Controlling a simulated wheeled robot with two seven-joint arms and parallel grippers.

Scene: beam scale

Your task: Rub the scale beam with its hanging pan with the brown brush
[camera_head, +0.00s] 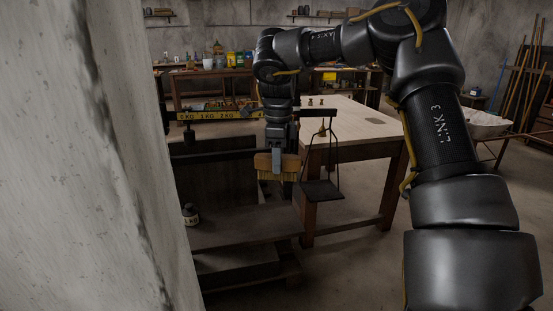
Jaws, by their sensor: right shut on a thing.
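The brown brush (263,164) has a wooden block with pale bristles pointing down. My right gripper (278,158) is shut on it and holds it upright in front of the scale. The scale beam (215,115) runs left to right behind my right gripper, which hides part of it; a yellow strip with KG marks is on it. The hanging pan (322,190) is a dark plate on thin rods below the beam's right end. The brush is just left of the pan; whether it touches any part of the scale cannot be told. My left gripper is not in view.
A pale wooden table (345,125) stands behind the pan. A dark stepped base (240,225) lies below the brush, with a small jar (190,214) at its left. A grey wall (80,160) fills the left side.

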